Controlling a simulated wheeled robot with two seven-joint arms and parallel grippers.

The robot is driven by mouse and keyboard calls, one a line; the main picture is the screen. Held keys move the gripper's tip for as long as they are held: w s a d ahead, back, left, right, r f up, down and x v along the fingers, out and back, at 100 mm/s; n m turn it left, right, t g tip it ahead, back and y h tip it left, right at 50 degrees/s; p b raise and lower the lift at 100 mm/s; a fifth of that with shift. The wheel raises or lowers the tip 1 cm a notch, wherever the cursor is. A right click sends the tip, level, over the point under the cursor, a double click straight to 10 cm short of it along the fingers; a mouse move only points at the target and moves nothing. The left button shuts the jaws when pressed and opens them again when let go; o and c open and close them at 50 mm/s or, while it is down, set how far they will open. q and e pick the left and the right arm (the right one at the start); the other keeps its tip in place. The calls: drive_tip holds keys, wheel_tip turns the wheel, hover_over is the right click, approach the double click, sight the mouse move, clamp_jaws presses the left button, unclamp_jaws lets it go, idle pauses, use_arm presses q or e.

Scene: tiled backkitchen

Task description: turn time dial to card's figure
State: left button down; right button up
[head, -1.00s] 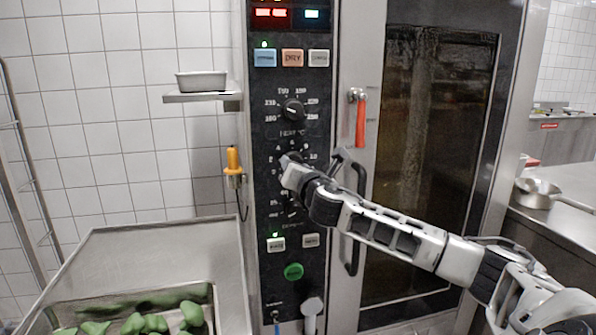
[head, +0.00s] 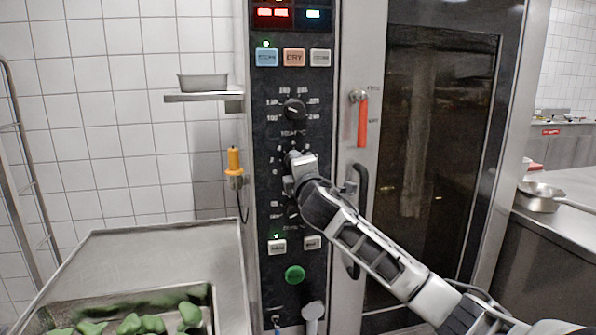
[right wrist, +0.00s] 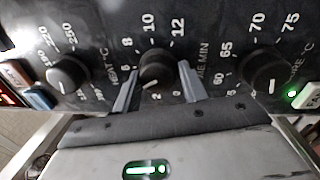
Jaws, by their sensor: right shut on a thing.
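The black time dial (right wrist: 158,67), marked TIME MIN, is the middle knob in the right wrist view. My right gripper (right wrist: 160,80) is shut on it, one finger on each side. The dial's white mark points down and left in that view, close to the 2; the left finger covers part of the scale. In the head view my right gripper (head: 291,165) is at the oven's black control panel (head: 262,135) and hides most of the dial. I cannot make out a card in either view. My left gripper is not in view.
The HEAT dial (head: 293,110) sits above and the core dial (right wrist: 270,74) below. A red-handled lever (head: 362,120) and the dark oven door (head: 430,130) are to the right. A steel counter (head: 170,250) with a tray of green pieces (head: 150,324) stands left.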

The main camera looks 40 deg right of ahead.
drive_tip(key=shift+r+m+h, duration=0.15)
drive_tip(key=shift+r+m, duration=0.05)
drive_tip(key=shift+m, duration=1.35)
drive_tip(key=shift+r+m+h, duration=0.15)
drive_tip(key=shift+r+m, duration=0.05)
drive_tip(key=shift+m, duration=1.35)
drive_tip(key=shift+r, duration=0.1)
drive_tip(key=o, duration=0.9)
drive_tip(key=shift+f, duration=0.2)
